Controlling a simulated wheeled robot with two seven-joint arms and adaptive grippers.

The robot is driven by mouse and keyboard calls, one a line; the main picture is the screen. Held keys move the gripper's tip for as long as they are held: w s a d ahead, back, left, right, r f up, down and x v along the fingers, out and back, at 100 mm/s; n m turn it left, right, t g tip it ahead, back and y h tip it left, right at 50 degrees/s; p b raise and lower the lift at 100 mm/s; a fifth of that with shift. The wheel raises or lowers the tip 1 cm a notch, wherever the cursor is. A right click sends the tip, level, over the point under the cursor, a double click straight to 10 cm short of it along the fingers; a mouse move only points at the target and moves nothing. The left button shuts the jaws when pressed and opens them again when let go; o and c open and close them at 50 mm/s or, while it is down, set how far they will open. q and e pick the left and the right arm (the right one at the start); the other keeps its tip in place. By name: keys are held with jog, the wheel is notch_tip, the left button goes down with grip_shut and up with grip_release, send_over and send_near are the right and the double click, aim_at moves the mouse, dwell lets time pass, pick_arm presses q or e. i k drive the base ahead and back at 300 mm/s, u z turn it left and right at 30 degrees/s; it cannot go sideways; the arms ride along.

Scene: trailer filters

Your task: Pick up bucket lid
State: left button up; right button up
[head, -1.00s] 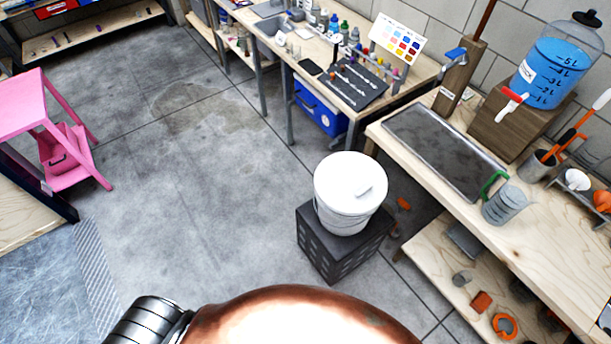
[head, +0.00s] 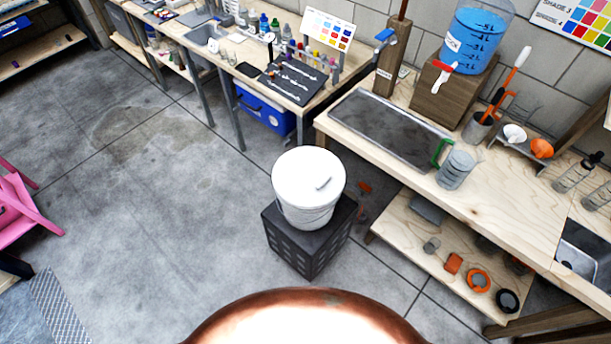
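The bucket lid (head: 298,174) is a round white disc with a small raised handle on its right half. It sits on top of a white bucket (head: 306,214). The bucket stands upright on a dark grey perforated crate (head: 291,246) on the floor, near the middle of the head view. Neither of my grippers shows in the view, so nothing is seen touching the lid.
A wooden workbench (head: 495,213) to the right holds a metal tray (head: 385,125), a grey jug (head: 456,170) and a blue water dispenser (head: 472,40). Its lower shelf comes close to the crate. A pink step stool (head: 18,212) is far left. The floor left of the crate is clear.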

aim_at(308, 178)
jog(key=u, duration=1.85)
jog(key=i, duration=1.8)
jog(key=z, duration=2.8)
